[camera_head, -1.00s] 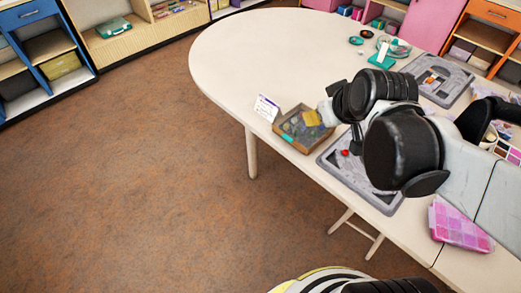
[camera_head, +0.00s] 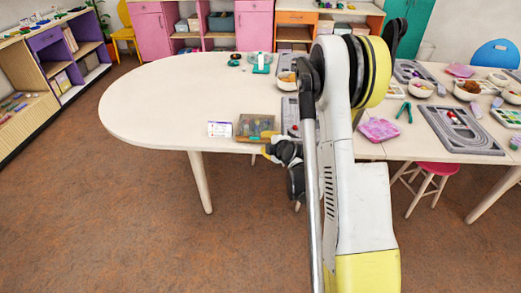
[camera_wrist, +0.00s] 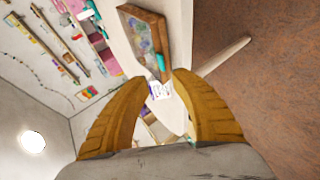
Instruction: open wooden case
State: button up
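The wooden case (camera_head: 255,124) lies at the table's front edge in the head view. It has brown wooden sides and a clear top with coloured contents under it, and its lid looks shut. In the wrist view the case (camera_wrist: 145,38) shows beyond the fingertips, with a teal clasp (camera_wrist: 161,63) on its edge. My gripper (camera_wrist: 160,77) is open, its two orange fingers apart with nothing held. In the head view my gripper (camera_head: 259,147) is low at the case's front side. I cannot tell whether a finger touches it.
A white card (camera_head: 220,129) stands left of the case. A grey bead board (camera_head: 289,115) is just right of it, partly hidden by my arm. A pink bead box (camera_head: 380,129) lies farther right. The left of the table (camera_head: 150,100) is clear, with open floor in front.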

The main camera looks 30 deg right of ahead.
aim_at(256, 138)
jog(key=b+x, duration=0.2)
jog(key=x, duration=0.9)
jog(key=shift+d+b, duration=0.15)
jog(key=shift+b, duration=0.25)
jog(key=shift+r, duration=0.1)
grip_shut()
notch_tip(256, 138, up, 2)
jog(key=g+p, duration=0.1)
jog(key=p, duration=0.2)
jog(key=shift+w+d+r, duration=0.1)
jog(key=shift+d+r, duration=0.1)
jog(key=shift+r, duration=0.05)
jog(key=shift+w+d+r+g+y+p, duration=0.1)
jog(key=shift+r+g+y+p, duration=0.35)
jog(key=shift+p, duration=0.2)
